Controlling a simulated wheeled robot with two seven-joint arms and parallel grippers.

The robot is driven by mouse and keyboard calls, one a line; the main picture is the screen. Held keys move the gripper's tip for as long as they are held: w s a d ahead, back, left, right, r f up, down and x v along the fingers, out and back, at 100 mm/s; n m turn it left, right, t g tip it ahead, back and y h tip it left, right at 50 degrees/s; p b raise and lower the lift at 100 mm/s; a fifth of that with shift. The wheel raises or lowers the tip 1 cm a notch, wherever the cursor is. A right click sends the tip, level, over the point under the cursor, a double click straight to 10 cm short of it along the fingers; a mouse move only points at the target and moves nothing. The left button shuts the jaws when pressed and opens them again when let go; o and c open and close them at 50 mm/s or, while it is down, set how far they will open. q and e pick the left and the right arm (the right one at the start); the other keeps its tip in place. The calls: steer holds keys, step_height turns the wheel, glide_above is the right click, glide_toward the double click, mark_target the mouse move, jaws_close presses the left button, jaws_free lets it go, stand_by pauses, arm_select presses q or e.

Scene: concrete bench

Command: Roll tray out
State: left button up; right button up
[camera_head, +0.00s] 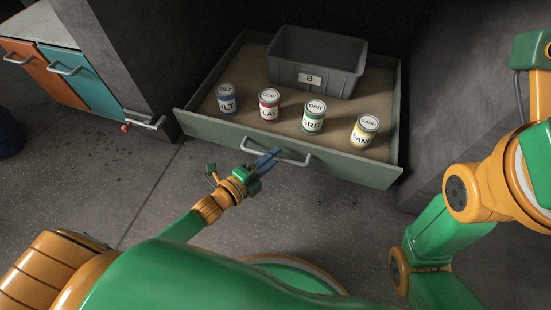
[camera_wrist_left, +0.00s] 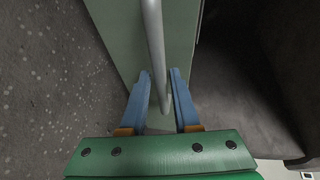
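The tray is a grey-green pull-out drawer (camera_head: 290,148) with a tan floor, standing out from the dark cabinet in the head view. Its pale bar handle (camera_head: 285,158) is on the front face; the bar also shows in the left wrist view (camera_wrist_left: 154,40). My left gripper (camera_head: 268,158) is at the left part of the handle. In the left wrist view its blue fingers (camera_wrist_left: 160,80) are apart, one on each side of the bar, with a gap visible beside it. My right arm shows at the right, but its gripper is out of view.
In the tray stand a grey bin marked B (camera_head: 340,82) and tins labelled silt (camera_head: 227,98), clay (camera_head: 269,104), grit (camera_head: 314,117) and sand (camera_head: 364,131). An orange and teal cabinet (camera_head: 75,75) is at left. The floor before the tray is clear.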

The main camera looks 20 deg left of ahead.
arm_select(q)
steer(key=shift+w+d, duration=0.15)
steer(key=shift+w, duration=0.2)
jaws_close()
stand_by(1.2)
